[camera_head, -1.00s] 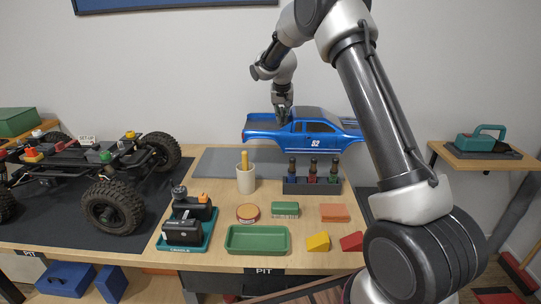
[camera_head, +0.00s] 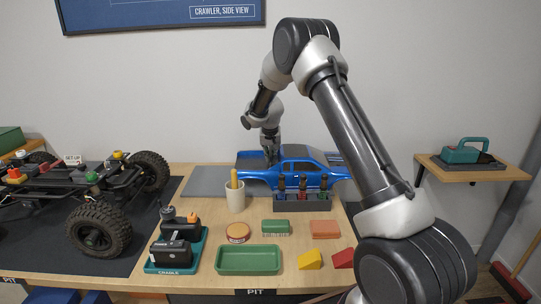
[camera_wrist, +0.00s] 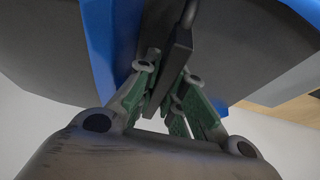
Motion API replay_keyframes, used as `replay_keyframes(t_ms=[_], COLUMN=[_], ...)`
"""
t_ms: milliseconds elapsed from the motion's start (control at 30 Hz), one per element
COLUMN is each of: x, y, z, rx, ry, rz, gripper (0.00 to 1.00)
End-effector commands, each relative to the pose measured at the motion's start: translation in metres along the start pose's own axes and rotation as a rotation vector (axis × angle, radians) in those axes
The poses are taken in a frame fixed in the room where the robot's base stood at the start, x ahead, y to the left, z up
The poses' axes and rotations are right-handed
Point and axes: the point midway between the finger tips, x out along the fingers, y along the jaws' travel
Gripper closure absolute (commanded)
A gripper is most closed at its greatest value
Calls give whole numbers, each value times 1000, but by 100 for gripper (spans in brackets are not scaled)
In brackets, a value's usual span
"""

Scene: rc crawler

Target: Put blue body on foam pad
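The blue body (camera_head: 310,171), a pickup shell with dark windows, is level at the back of the bench, over the right part of the grey foam pad (camera_head: 205,181). I cannot tell whether it touches the pad. The pad's left part is bare. My gripper (camera_head: 270,157) reaches down at the body's left half, over the truck bed. In the wrist view my gripper (camera_wrist: 174,100) has its green-padded fingers closed on a dark bar of the body, with blue panels (camera_wrist: 108,45) around it. Parts of the body's front are hidden by bottles.
A dark rack of bottles (camera_head: 302,204) stands right in front of the body, and a cup (camera_head: 235,198) stands left of it. A green tray (camera_head: 248,261) and small blocks lie nearer. The crawler chassis (camera_head: 85,185) is at left.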

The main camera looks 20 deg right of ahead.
Motion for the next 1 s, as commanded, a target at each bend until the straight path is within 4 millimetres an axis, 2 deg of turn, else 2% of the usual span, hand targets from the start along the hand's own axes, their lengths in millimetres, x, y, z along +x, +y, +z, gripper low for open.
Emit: replay_keyframes(t_ms=[33, 100, 467, 567, 900, 1000], x=[0, 0, -4, -15, -90, -106], y=[0, 0, 0, 0, 0, 0], z=[0, 0, -1, -1, -2, -2], rx=[0, 0, 0, 0, 1, 0], ry=[-1, -1, 0, 1, 2, 2], rz=[0, 0, 0, 0, -1, -1], gripper=[80, 68, 68, 68, 68, 68])
